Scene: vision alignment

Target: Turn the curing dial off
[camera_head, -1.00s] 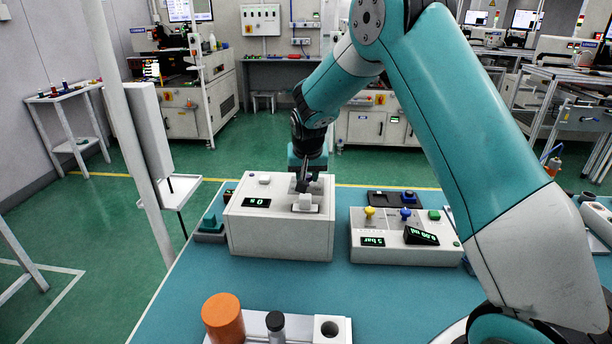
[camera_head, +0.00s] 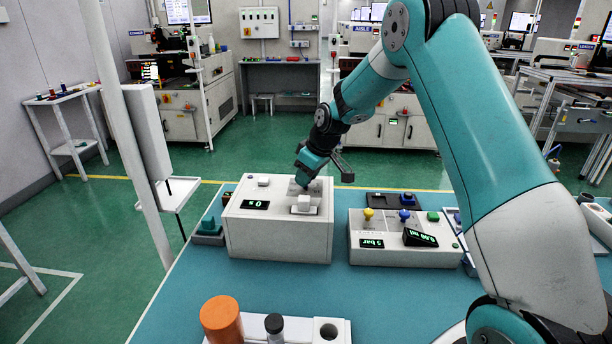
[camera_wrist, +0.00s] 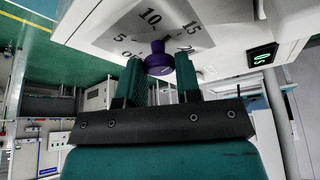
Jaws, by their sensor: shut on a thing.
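The curing box (camera_head: 278,235) is a white box on the teal table, with a green-lit display (camera_head: 256,204) that seems to read 0 s. The purple curing dial (camera_wrist: 158,60) shows in the wrist view on a pale scale plate marked off, 5, 10 and 15. My gripper (camera_wrist: 160,72) has its teal fingers on either side of the dial and is shut on it. The dial's exact pointing is hard to tell. In the head view the wrist is tilted at the box's far side, and the dial and fingertips cannot be made out.
A white block (camera_head: 304,202) sits on the box top. Right of the box stands a dispenser unit (camera_head: 390,252) with coloured knobs. An orange cylinder (camera_head: 221,318) and a dark-capped vial (camera_head: 275,326) stand at the front. The table between them is clear.

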